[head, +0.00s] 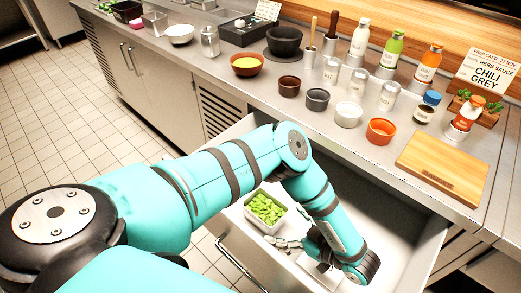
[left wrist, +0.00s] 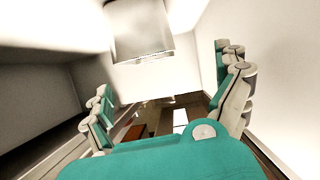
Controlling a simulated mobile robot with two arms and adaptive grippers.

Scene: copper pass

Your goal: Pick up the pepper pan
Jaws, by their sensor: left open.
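The pepper pan (head: 266,226) is a small pale pan filled with chopped green pepper (head: 266,207). It sits in the open drawer (head: 397,257), in the lower middle of the head view. My left gripper (head: 288,243) is low in the drawer, just to the near right of the pan, with its fingers toward it. In the left wrist view, my left gripper (left wrist: 168,106) has its fingers spread with nothing between them. A grey-white box-like container (left wrist: 142,32) shows at the top there; I cannot tell if it is the pepper pan. My right gripper is out of view.
The steel counter (head: 345,150) runs behind the drawer. It carries a wooden board (head: 443,168), an orange cup (head: 381,131), a white cup (head: 348,114), several bottles and a dark mortar (head: 284,41). Drawer walls stand close around my gripper. Tiled floor is clear at left.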

